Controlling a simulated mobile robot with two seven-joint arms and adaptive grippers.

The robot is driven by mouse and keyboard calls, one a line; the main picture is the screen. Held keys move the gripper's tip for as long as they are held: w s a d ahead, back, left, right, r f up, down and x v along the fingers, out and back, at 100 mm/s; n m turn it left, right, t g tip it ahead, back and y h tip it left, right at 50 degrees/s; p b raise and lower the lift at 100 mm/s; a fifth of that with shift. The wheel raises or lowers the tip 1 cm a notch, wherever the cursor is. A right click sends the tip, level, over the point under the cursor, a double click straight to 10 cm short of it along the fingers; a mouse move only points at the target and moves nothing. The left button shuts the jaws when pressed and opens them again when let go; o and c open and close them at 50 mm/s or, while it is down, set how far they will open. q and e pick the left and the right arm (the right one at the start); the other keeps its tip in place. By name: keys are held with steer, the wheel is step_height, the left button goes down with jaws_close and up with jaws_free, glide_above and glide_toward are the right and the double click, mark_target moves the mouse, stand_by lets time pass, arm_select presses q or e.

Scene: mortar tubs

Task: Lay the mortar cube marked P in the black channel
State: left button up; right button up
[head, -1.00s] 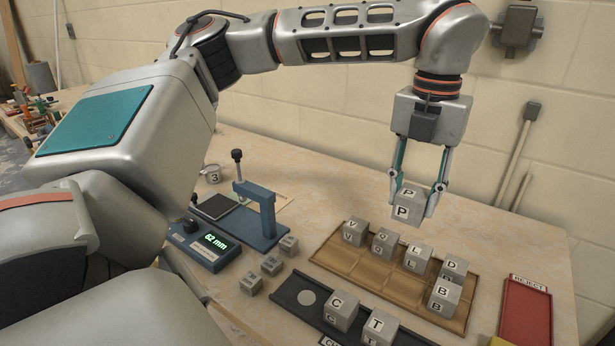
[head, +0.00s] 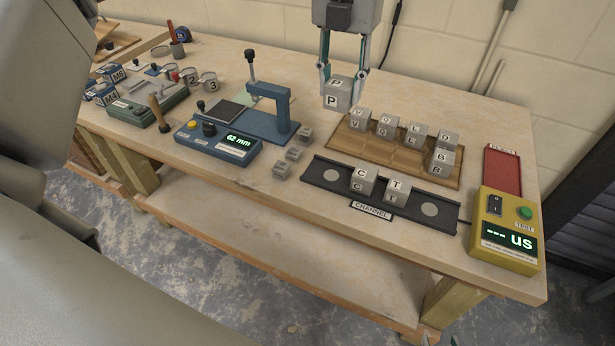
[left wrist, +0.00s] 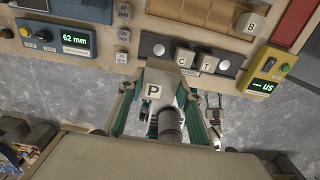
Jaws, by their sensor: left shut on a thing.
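The mortar cube P (head: 337,97) is a grey cube with a black P on white labels. My left gripper (head: 343,88) is shut on it, fingers pointing down, and holds it above the table by the tray's back left corner. In the left wrist view cube P (left wrist: 154,92) shows between the teal fingers (left wrist: 157,110). The black channel (head: 312,170) lies at the table's front. Cube C (head: 363,181) and cube T (head: 397,190) stand in its middle part, with a pale disc showing near each end.
A brown tray (head: 345,142) with several lettered cubes lies behind the channel. A yellow tester (head: 506,229) and red reject tray (head: 503,170) are at the right. A blue gauge (head: 217,144) reading 62 mm and three small blocks (head: 293,153) are left of the channel.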

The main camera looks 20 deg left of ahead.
arm_select(q)
steer(key=shift+a, duration=0.1)
step_height(320, 180, down, 17)
steer(key=shift+s+r, duration=0.1)
steer(key=shift+r, duration=0.05)
step_height(320, 180, down, 4)
steer(key=shift+r, duration=0.25)
steer(key=o, duration=1)
steer(key=shift+f, duration=0.15)
steer(key=shift+o, duration=0.2)
